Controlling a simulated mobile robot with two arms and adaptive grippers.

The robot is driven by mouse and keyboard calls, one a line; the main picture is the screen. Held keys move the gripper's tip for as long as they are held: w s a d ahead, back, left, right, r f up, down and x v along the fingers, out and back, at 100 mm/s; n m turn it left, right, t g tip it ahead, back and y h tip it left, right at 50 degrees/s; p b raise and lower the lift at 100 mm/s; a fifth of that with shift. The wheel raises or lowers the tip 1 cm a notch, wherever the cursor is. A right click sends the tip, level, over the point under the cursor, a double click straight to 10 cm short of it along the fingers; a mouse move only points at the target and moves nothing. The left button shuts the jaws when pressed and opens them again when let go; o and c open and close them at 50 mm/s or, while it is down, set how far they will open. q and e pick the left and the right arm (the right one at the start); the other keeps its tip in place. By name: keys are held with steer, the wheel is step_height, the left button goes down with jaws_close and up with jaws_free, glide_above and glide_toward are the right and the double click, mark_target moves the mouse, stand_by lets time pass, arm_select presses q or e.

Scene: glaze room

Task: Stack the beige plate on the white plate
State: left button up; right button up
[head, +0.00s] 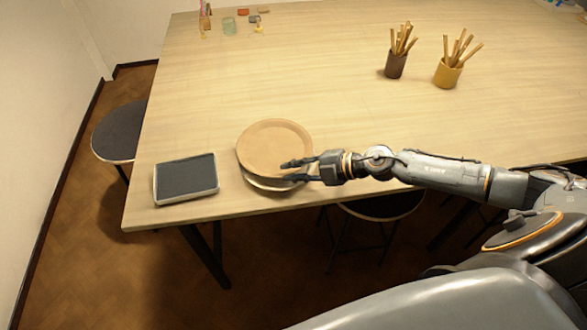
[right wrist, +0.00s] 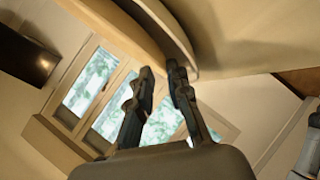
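The beige plate (head: 272,140) is above the white plate (head: 257,182) near the table's front edge, covering most of it. Only a pale strip of the white plate shows along the front and lower left. My right gripper (head: 284,171) reaches in from the right at the beige plate's front rim, one finger over the plate and one outside the rim. In the right wrist view its fingers (right wrist: 160,68) are close together, with the rim at their tips. Whether the beige plate touches the white one is hard to tell. My left gripper is out of view.
A dark cup (head: 396,65) and a yellow cup (head: 447,75), both holding sticks, stand farther back. Small items, including a glass (head: 229,26), are at the far left. The table middle is clear. Stools stand beside the table.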

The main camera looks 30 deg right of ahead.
steer(key=shift+r, duration=0.2)
steer(key=shift+r, duration=0.25)
steer(key=shift+v, duration=6.05)
steer(key=shift+r, duration=0.15)
steer(key=shift+a, duration=0.1)
